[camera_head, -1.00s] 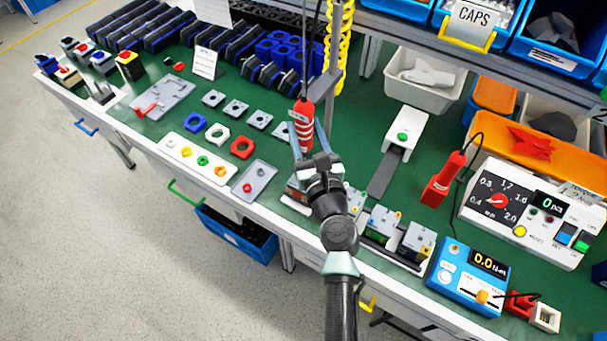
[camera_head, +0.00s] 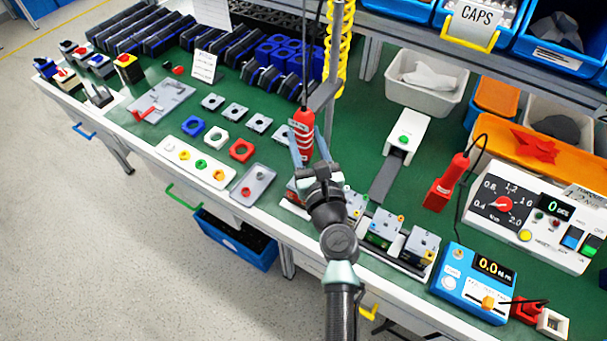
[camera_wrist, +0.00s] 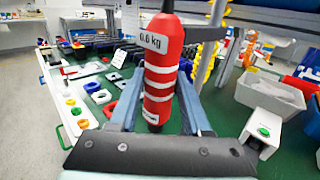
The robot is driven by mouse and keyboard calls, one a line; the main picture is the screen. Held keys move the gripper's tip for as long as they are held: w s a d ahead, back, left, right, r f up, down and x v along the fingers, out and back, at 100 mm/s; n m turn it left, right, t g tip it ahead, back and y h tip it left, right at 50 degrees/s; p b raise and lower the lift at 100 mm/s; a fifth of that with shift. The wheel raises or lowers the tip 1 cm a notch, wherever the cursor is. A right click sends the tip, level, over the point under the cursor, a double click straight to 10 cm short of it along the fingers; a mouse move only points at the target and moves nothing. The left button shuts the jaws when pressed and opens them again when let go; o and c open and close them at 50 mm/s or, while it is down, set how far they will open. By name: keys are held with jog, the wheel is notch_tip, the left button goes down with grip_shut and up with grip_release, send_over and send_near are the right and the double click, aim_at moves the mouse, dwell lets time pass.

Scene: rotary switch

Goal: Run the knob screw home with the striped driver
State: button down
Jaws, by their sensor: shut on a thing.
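The striped driver (camera_head: 302,130) is red with white bands and hangs upright from a cord below a balancer arm. It also shows large in the wrist view (camera_wrist: 162,70), marked "0.6 kg". My gripper (camera_head: 307,150) has its two blue-grey fingers on either side of the driver's body and is shut on it. In the wrist view the fingers (camera_wrist: 160,90) flank the lower part of the driver. The driver's tip is hidden behind my gripper. The switch holder at the bench's front edge is mostly covered by my wrist, so I cannot see the knob screw.
Switch units (camera_head: 382,228) stand in a rail to the right of my gripper. A blue torque meter (camera_head: 473,283) and a grey-white control box (camera_head: 530,210) stand farther right. Green bench surface is clear around the dark strip (camera_head: 386,180).

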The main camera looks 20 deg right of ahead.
aim_at(306, 132)
jog(key=shift+f, duration=0.65)
dwell(2.9)
jog(key=shift+r+p, duration=1.9)
jog(key=shift+r, duration=0.3)
jog(key=shift+c, duration=1.6)
grip_release()
jog(key=s, duration=0.7)
jog(key=shift+a, duration=0.45)
